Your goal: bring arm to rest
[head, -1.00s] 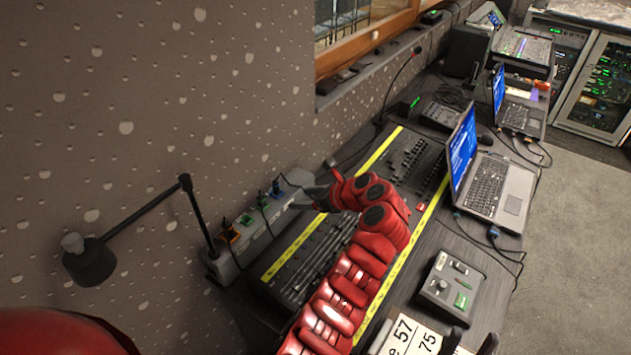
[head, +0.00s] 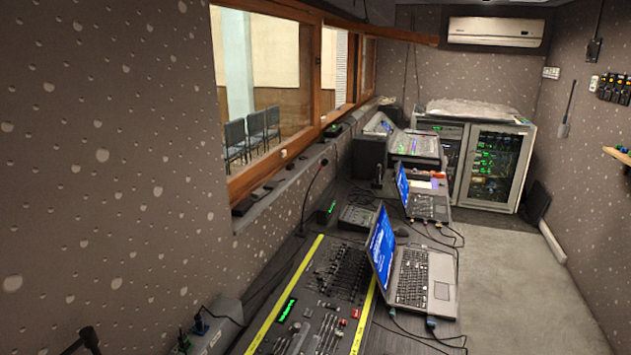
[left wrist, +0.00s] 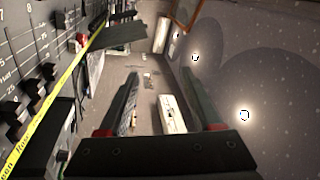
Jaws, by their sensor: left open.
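The lighting fader console (head: 330,285) shows in the lower middle of the head view, edged with yellow tape strips. Its faders and yellow tape also show at the left of the left wrist view (left wrist: 35,85). My left gripper (left wrist: 160,73) is open, its two dark fingers apart with nothing between them. It is beside the console and clear of it in the left wrist view. My right gripper is in neither view.
An open laptop (head: 412,275) stands right of the console, with a second laptop (head: 425,200) behind it. A power strip (head: 215,330) lies by the left wall. A rack cabinet (head: 492,168) stands at the back. The grey floor (head: 520,290) at right is clear.

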